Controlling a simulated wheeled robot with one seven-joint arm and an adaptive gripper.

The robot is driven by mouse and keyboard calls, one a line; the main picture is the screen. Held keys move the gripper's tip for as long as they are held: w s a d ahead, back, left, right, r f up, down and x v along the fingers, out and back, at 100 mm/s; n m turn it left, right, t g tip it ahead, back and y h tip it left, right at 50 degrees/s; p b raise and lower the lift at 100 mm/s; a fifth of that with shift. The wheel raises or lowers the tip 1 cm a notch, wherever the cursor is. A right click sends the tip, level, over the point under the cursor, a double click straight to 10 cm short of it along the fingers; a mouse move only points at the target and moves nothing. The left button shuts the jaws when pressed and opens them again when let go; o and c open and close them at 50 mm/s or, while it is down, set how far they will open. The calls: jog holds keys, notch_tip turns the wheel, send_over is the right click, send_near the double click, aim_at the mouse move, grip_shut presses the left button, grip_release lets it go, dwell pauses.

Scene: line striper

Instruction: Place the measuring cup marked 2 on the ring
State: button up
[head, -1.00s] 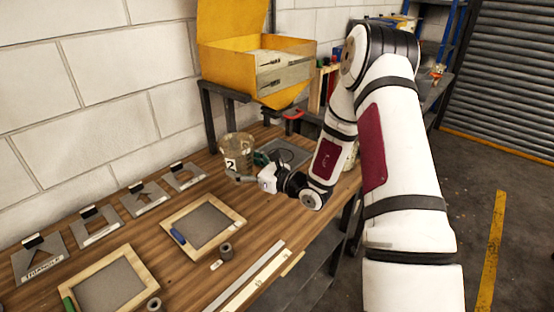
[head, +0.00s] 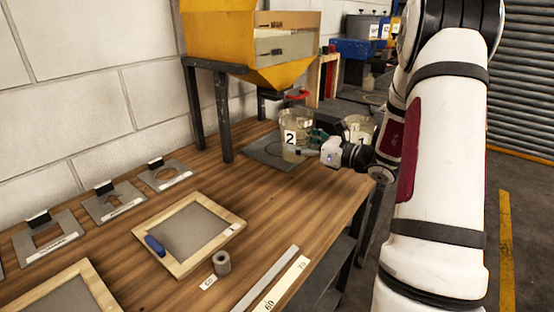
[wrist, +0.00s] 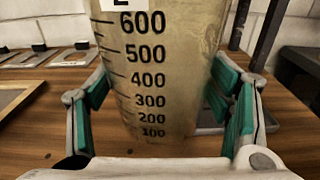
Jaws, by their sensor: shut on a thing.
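The clear measuring cup marked 2 (head: 292,134) is upright near the far end of the wooden bench. My gripper (head: 308,150) is shut on its side, and teal finger pads press on both sides of the cup in the wrist view (wrist: 165,75). The ring (head: 270,147) is a faint circle on a dark grey plate (head: 256,154) under the yellow hopper. The cup overlaps the plate's right part in the head view and hides some of it. I cannot tell whether the cup's base touches the plate or hangs above it.
A second cup marked 1 (head: 358,128) stands just beyond my gripper. The yellow hopper (head: 255,55) on dark legs stands over the plate, with a red handle (head: 298,95) near the cup. Stencil plates (head: 166,175) and a framed screen (head: 190,232) lie nearer on the bench.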

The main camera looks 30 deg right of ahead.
jog(key=shift+m+h, duration=0.4)
jog(key=shift+h, duration=0.2)
jog(key=s+d+f+b, duration=0.1)
jog(key=d+b, duration=0.1)
jog(key=s+d+b, duration=0.2)
jog(key=d+b, duration=0.1)
jog(key=s+d+f+b, duration=0.1)
jog(key=d+b, duration=0.1)
jog(key=shift+s+d+f+b, duration=0.25)
jog(key=shift+d+f+b, duration=0.05)
jog(key=shift+d+b, duration=0.05)
jog(key=x, duration=0.5)
jog(key=b+x, duration=0.1)
jog(key=x, duration=0.3)
jog(key=r+b+x, duration=0.1)
jog(key=x, duration=0.4)
jog(key=shift+w, duration=0.4)
jog(key=x, duration=0.3)
jog(key=shift+f+b, duration=0.3)
jog(key=shift+b, duration=0.1)
jog(key=shift+f, duration=0.2)
jog(key=shift+f, duration=0.2)
jog(key=o, duration=1.9)
jog(key=shift+c, duration=0.2)
jog(key=shift+r, duration=0.1)
